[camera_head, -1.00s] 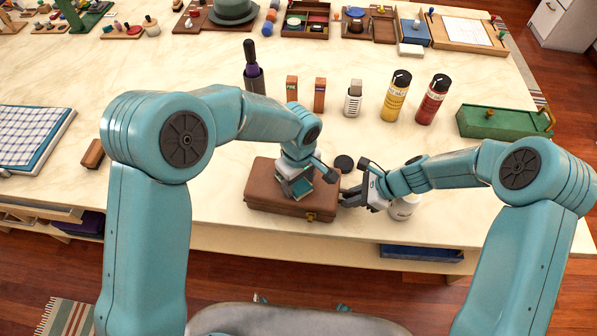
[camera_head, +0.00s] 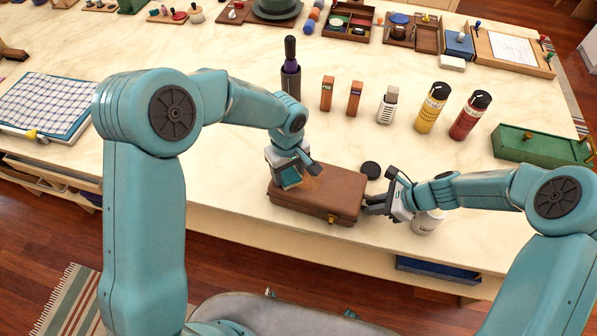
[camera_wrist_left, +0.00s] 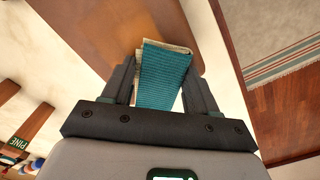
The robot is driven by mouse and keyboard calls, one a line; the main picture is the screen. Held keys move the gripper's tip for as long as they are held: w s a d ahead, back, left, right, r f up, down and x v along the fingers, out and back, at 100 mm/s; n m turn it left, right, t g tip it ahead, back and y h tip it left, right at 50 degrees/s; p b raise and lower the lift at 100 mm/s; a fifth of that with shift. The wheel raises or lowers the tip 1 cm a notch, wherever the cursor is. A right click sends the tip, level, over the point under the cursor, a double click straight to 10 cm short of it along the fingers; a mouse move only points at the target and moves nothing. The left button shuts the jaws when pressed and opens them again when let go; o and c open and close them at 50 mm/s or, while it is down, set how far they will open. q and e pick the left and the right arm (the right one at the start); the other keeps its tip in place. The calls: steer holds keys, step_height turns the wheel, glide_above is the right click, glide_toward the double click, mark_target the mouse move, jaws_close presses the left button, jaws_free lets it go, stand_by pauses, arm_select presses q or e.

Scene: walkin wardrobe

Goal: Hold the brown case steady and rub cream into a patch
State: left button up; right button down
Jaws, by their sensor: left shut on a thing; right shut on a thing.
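The brown case (camera_head: 335,190) lies shut near the table's front edge, its clasp facing the front. A lighter, orange-brown patch (camera_head: 313,183) shows on its lid. My left gripper (camera_head: 286,184) is shut on a folded teal cloth (camera_wrist_left: 165,75) and is over the lid's left end; the cloth appears to touch the leather. My right gripper (camera_head: 372,204) is shut on the case's right end; its fingertips are partly hard to make out. A white cream jar (camera_head: 427,222) stands open-side hidden behind my right wrist. A black round lid (camera_head: 370,170) lies behind the case.
A green box (camera_head: 540,146) is at right, a checked cloth (camera_head: 45,103) at left. The tabletop left of the case is clear.

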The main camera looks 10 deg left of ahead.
mark_target(322, 188)
arm_select(q)
steer(key=shift+a, duration=0.5)
steer(key=shift+s+d, duration=0.2)
steer(key=shift+d, duration=2.3)
steer(key=shift+s+d, duration=0.2)
steer(key=shift+d, duration=2.3)
step_height(322, 188, up, 2)
steer(key=shift+w+d+r, duration=0.1)
steer(key=shift+d, duration=0.05)
steer(key=shift+r, duration=0.65)
step_height(322, 188, up, 4)
steer(key=shift+r, duration=0.25)
arm_select(e)
steer(key=c, duration=1)
jaws_free()
